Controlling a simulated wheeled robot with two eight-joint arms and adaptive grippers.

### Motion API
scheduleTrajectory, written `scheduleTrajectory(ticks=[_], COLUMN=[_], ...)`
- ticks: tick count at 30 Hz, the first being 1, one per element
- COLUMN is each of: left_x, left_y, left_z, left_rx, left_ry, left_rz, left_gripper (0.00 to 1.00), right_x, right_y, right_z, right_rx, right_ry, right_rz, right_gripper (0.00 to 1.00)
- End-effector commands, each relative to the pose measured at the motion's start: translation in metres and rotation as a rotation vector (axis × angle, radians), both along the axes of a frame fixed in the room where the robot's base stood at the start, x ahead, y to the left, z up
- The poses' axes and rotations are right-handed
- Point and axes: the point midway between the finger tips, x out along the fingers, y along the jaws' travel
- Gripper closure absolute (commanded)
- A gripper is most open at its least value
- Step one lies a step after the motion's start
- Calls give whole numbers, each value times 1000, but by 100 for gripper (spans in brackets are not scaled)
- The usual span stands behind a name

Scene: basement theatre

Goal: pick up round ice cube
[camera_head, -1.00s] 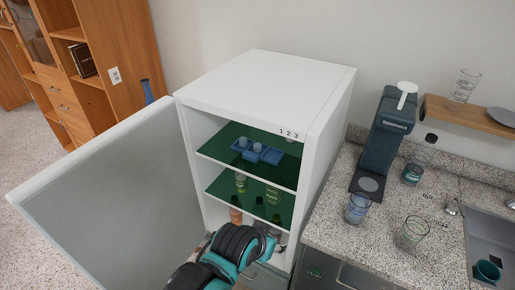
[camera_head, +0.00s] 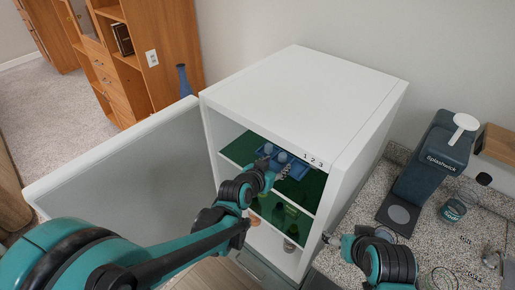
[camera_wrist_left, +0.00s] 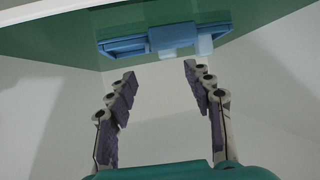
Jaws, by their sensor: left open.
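A blue ice tray (camera_head: 296,168) sits on the upper green shelf inside the open white fridge. Two pale round ice cubes, one at the left (camera_head: 268,148) and one beside it (camera_head: 282,157), show at the tray's back edge. My left gripper (camera_head: 286,171) reaches into the fridge at the tray's front; its fingers partly hide the tray. In the left wrist view the open, empty fingers (camera_wrist_left: 160,78) point at the tray (camera_wrist_left: 150,40), which is just beyond their tips; no round ice cube is clear there. My right gripper (camera_head: 330,238) is by the fridge's right front edge, too small to read.
The fridge door (camera_head: 130,165) stands open at the left. A lower green shelf (camera_head: 290,215) holds bottles or jars. The counter at the right carries a dark drink machine (camera_head: 432,165) and a jar (camera_head: 453,210). The fridge top is clear.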

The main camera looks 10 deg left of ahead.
Motion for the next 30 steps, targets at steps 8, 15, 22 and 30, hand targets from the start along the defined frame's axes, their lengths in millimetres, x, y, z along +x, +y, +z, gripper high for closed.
scheduleTrajectory(ticks=[8, 15, 22, 30], left_x=[19, 47, 71, 72], left_y=[-11, -17, -25, -26], left_z=[-10, -25, -35, -35], left_rx=[-4, -4, -5, -4], left_ry=[-16, -15, -14, -13], left_rz=[-8, -7, -7, -6], left_gripper=[48, 48, 48, 54], right_x=[0, 0, 0, 0], right_y=[0, 0, 0, 0], right_z=[-4, -15, -21, -21], right_rx=[0, 0, 0, 0], right_ry=[0, 0, 0, 0], right_rz=[0, 0, 0, 0], right_gripper=[22, 22, 22, 22])
